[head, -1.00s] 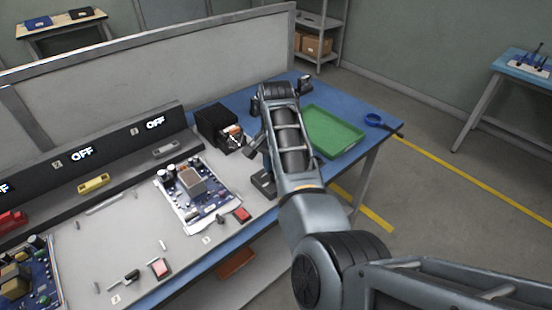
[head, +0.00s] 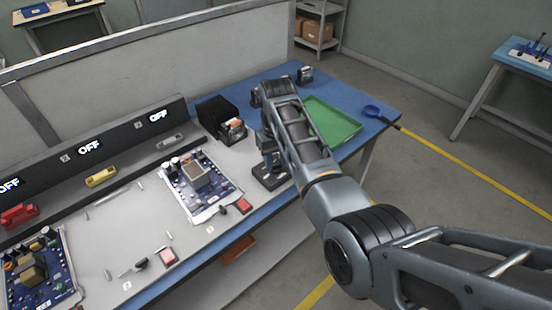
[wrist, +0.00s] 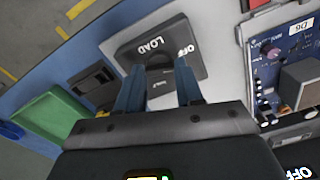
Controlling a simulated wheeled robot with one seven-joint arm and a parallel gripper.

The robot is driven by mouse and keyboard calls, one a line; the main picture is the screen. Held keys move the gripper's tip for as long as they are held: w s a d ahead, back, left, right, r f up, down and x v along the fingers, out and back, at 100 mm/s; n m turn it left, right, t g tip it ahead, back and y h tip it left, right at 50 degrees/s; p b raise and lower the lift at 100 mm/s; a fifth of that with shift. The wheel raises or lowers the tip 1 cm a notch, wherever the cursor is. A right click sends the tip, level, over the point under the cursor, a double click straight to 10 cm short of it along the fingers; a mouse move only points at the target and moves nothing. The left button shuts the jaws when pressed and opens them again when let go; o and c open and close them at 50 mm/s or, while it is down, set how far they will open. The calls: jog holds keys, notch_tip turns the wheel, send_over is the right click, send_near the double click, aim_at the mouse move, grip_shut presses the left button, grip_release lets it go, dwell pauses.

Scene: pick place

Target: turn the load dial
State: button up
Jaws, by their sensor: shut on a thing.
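The load unit is a dark box with a sloped top marked LOAD and OFF. It lies straight ahead of my fingers in the wrist view (wrist: 133,45), and its dark base shows in the head view (head: 271,180). My gripper (wrist: 158,82) has its two blue fingers down at the dial in the middle of this box, shut on it. In the head view my gripper (head: 268,148) points down over the unit, below my wrist. The dial is mostly hidden between the fingers, and I cannot tell which mark it points to.
A circuit board (head: 205,188) lies left of the unit, with a red button (head: 244,205) near it. A black box (head: 217,117) stands behind. A green tray (head: 345,128) and a blue ring-shaped tool (head: 371,111) are to the right. Several OFF displays (head: 90,148) line the back.

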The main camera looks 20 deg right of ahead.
aim_at(276, 165)
jog(key=shift+n, duration=1.6)
jog(key=o, duration=1)
jog(key=shift+o, duration=0.2)
jog(key=shift+r+b, duration=0.45)
jog(key=shift+r, duration=3.45)
jog(key=shift+s, duration=0.1)
